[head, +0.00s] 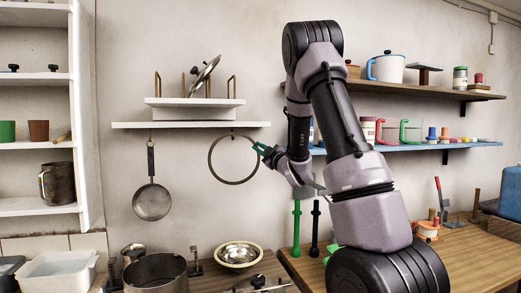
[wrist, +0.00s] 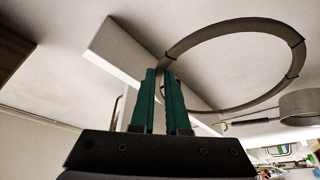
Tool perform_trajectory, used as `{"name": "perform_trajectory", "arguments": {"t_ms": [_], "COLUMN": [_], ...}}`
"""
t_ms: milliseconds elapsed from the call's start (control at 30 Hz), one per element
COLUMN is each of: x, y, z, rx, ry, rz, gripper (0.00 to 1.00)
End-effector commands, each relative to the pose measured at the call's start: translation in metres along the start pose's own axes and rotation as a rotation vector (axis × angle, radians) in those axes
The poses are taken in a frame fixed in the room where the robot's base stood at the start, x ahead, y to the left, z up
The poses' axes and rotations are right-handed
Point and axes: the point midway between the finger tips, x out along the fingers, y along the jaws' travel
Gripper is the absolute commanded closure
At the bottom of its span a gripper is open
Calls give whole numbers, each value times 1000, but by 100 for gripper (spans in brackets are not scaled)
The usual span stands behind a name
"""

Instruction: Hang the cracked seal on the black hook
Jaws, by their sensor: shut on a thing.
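The seal is a thin grey ring (head: 209,161) with dark marks on it, upright below the white wall shelf in the head view. The ring also shows in the wrist view (wrist: 228,34). My gripper (head: 264,151) has green fingers and is shut on the ring's right side. In the wrist view the fingertips (wrist: 160,74) pinch its near edge. A small hook (head: 233,131) hangs under the shelf at the top of the ring. I cannot tell whether the ring is around it or only in front of it, and its colour is unclear.
A pan (head: 152,201) hangs from another hook left of the ring. The white shelf (head: 190,125) carries a rack just above. A pot (head: 156,272) and a bowl (head: 239,255) stand below. Right of my arm are shelves with mugs and jars.

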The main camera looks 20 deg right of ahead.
Motion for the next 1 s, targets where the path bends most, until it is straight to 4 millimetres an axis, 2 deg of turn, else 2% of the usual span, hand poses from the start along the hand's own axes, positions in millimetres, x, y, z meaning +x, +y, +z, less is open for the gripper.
{"name": "perform_trajectory", "arguments": {"t_ms": [467,1000], "x": [26,32], "y": [-1,-9], "z": [12,24], "rx": [-1,0], "ry": [0,0], "rz": [-1,0], "gripper": [100,100]}}
